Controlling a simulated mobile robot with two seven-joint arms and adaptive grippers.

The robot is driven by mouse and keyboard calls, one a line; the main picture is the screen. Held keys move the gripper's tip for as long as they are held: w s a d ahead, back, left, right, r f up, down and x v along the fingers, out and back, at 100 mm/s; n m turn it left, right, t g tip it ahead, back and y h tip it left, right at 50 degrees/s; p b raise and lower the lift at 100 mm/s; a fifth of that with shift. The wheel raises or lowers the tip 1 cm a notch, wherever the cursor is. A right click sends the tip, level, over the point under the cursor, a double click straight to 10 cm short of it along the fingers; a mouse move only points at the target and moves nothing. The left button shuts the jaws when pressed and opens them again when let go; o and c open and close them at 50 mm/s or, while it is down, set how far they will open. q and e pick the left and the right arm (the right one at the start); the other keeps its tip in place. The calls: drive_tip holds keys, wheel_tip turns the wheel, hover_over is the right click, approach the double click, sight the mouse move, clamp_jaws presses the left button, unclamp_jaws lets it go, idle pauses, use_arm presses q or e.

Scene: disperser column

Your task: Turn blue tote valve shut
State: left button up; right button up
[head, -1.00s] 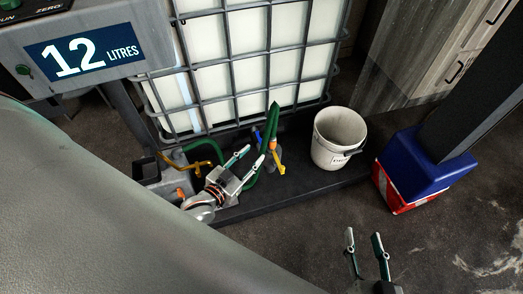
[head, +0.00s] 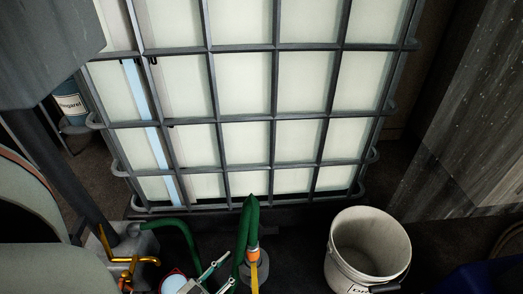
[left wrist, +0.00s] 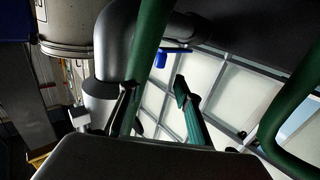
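The blue valve handle (left wrist: 173,57) shows in the left wrist view, beside a grey pipe elbow (left wrist: 125,40) and in front of the white tote. It lies ahead of my left gripper (left wrist: 156,86), whose two fingers are apart and empty, with clear space between them and the handle. In the head view the left gripper (head: 225,272) is at the bottom edge, left of a green hose (head: 245,232). The blue handle cannot be made out there. The caged white tote (head: 240,95) fills the middle. My right gripper is out of view.
A yellow handle (head: 254,275) hangs by the hose's orange fitting. A white bucket (head: 367,245) stands to the right. Another yellow handle (head: 128,260) and a grey pump-like unit are at the lower left. In the left wrist view, green hoses (left wrist: 297,98) run close to the gripper.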

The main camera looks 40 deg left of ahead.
use_arm(q)
drive_tip(key=shift+w+a+b, duration=0.15)
drive_tip(key=shift+w+b, duration=0.15)
drive_tip(key=shift+w, duration=1.7)
drive_tip(key=shift+w+a+b, duration=0.15)
drive_tip(key=shift+w+b, duration=0.1)
drive_tip(key=shift+w, duration=1.75)
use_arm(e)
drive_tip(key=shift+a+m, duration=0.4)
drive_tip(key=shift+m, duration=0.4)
use_arm(q)
clamp_jaws()
